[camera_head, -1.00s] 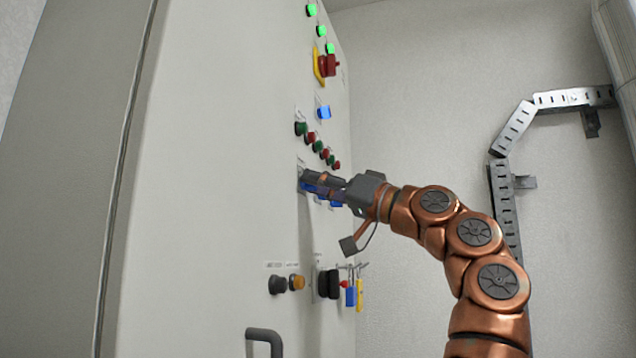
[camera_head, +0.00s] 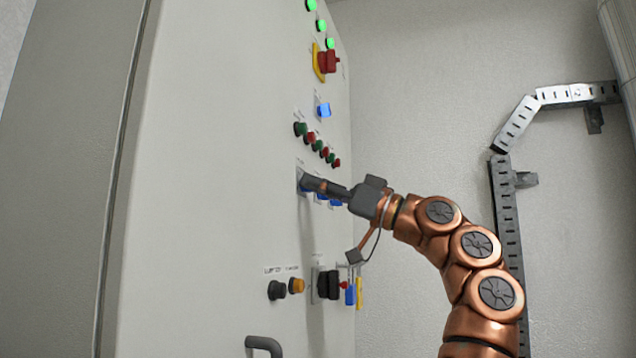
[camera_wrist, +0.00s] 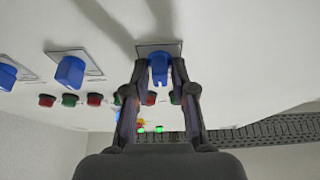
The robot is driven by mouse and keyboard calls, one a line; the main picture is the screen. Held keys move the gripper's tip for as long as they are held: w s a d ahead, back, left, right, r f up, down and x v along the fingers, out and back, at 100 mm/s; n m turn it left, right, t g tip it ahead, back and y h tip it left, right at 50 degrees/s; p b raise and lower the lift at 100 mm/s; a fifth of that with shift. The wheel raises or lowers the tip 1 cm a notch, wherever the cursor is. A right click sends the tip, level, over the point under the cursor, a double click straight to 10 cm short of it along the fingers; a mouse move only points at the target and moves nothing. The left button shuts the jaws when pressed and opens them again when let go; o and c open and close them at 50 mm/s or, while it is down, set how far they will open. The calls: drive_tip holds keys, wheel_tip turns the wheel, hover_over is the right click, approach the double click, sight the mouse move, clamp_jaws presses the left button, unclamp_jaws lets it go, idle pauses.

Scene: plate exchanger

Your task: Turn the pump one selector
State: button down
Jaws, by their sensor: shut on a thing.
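A row of blue selectors sits on the pale cabinet door (camera_head: 215,170) below the red and green buttons. My gripper (camera_head: 308,182) reaches the selector at the near left end of that row and mostly hides it in the head view. In the wrist view, this end blue selector (camera_wrist: 159,68) stands on a grey square plate between the two fingers of my gripper (camera_wrist: 159,80). The fingers are shut on its sides. Its label is not readable, so I cannot confirm that it is pump one.
Another blue selector (camera_wrist: 70,71) is beside the held one. A red emergency knob (camera_head: 328,62) with a yellow guard is higher up. A black and an orange knob (camera_head: 297,285), padlocks (camera_head: 351,293) and a door handle (camera_head: 264,343) are lower. Open space lies right of the door.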

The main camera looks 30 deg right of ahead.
idle(0.3)
drive_tip(key=c, duration=1.1)
unclamp_jaws()
drive_tip(key=shift+c, duration=0.2)
drive_tip(key=v, duration=1.2)
drive_tip(key=shift+f, duration=0.1)
